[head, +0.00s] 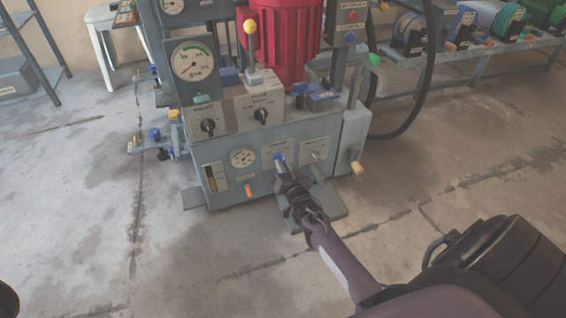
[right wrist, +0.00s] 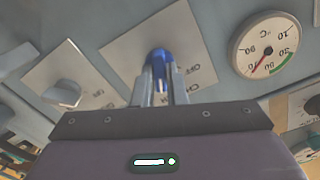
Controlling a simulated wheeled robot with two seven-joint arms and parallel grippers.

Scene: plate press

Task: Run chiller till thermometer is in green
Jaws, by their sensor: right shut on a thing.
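The press's panel (head: 330,132) fills the middle of the head view. My right gripper (head: 281,168) reaches its lower face and is shut on a blue-tipped switch (right wrist: 158,58), on a pale label plate marked ON and OFF. The switch's blue tip (head: 279,157) also shows in the head view. Beside it is the round white thermometer (right wrist: 265,45) marked °C; in the head view the dial (head: 243,158) is small. My left gripper is out of view.
A second switch (right wrist: 62,95) sits on its own plate near the held one. Above are two black rotary knobs (head: 208,126) and a large gauge (head: 194,61) with a green arc. An orange knob (head: 248,190) is low on the panel.

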